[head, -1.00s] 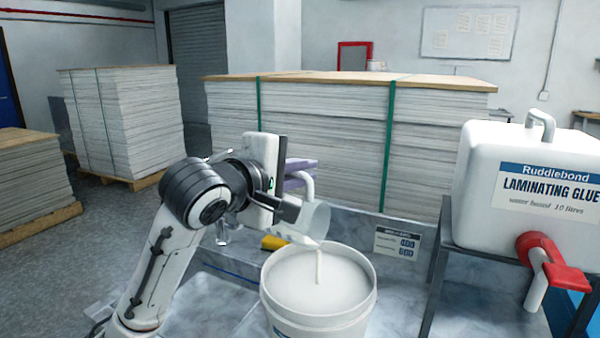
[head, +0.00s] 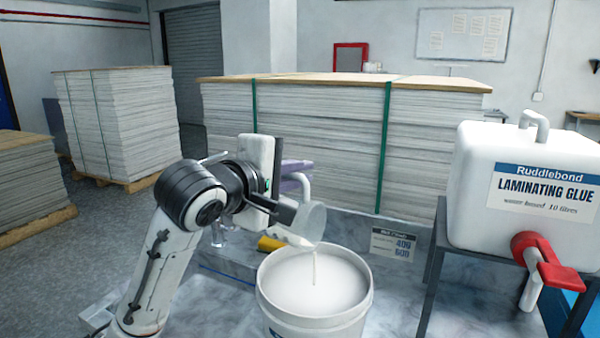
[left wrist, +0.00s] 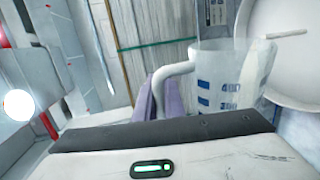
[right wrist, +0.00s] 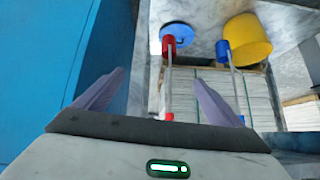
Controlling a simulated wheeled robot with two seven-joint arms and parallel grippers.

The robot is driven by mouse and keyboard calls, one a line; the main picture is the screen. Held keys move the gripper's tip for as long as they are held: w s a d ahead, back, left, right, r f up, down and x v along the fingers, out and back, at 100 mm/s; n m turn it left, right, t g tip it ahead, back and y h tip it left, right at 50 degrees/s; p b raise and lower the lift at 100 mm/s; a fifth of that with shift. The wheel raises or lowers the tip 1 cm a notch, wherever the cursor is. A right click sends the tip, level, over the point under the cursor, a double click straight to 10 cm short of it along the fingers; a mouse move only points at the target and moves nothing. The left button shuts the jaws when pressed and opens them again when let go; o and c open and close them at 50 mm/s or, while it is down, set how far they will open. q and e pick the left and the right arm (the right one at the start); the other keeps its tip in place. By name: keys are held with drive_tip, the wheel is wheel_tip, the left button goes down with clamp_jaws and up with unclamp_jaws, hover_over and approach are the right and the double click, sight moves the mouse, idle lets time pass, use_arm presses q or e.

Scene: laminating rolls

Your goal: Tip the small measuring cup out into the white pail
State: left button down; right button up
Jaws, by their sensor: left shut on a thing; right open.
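The small measuring cup (head: 312,222) is clear, with a white handle and blue marks. My left gripper (head: 297,180) is shut on its handle and holds it tipped above the back of the white pail (head: 318,322). A thin white stream (head: 315,266) falls from the cup into the pail, which holds white liquid. In the left wrist view the cup (left wrist: 235,75) hangs beside the purple fingers, with the pail's rim (left wrist: 285,98) beyond. My right gripper (right wrist: 158,95) is open, with nothing between its purple fingers; it is outside the head view.
A white glue container (head: 480,215) with a red tap (head: 545,265) stands on a dark stand at the right. A small sign (head: 397,245) and a yellow object (head: 270,243) are behind the pail. Strapped board stacks (head: 330,140) fill the back. Red, blue and yellow objects show below my right gripper.

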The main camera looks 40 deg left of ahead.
use_arm(q)
drive_tip(key=shift+w+d+r+m+y, duration=0.1)
drive_tip(key=shift+d+r+m+y, duration=0.1)
drive_tip(key=shift+d+m, duration=0.25)
drive_tip(key=shift+w+d+r+m+y, duration=0.15)
drive_tip(key=shift+d+m, duration=0.1)
drive_tip(key=shift+d, duration=0.35)
drive_tip(key=shift+s, duration=0.1)
idle(0.8)
drive_tip(key=shift+d+r+m, duration=0.15)
drive_tip(key=shift+d+m, duration=0.65)
drive_tip(key=shift+d, duration=0.25)
drive_tip(key=shift+a, duration=0.1)
idle(2.6)
drive_tip(key=shift+s+a+r+n, duration=0.1)
drive_tip(key=shift+a+r+n, duration=0.1)
drive_tip(key=shift+a+n, duration=0.55)
drive_tip(key=shift+a+r+n, duration=0.2)
drive_tip(key=shift+a+n, duration=0.35)
drive_tip(key=shift+a, duration=0.4)
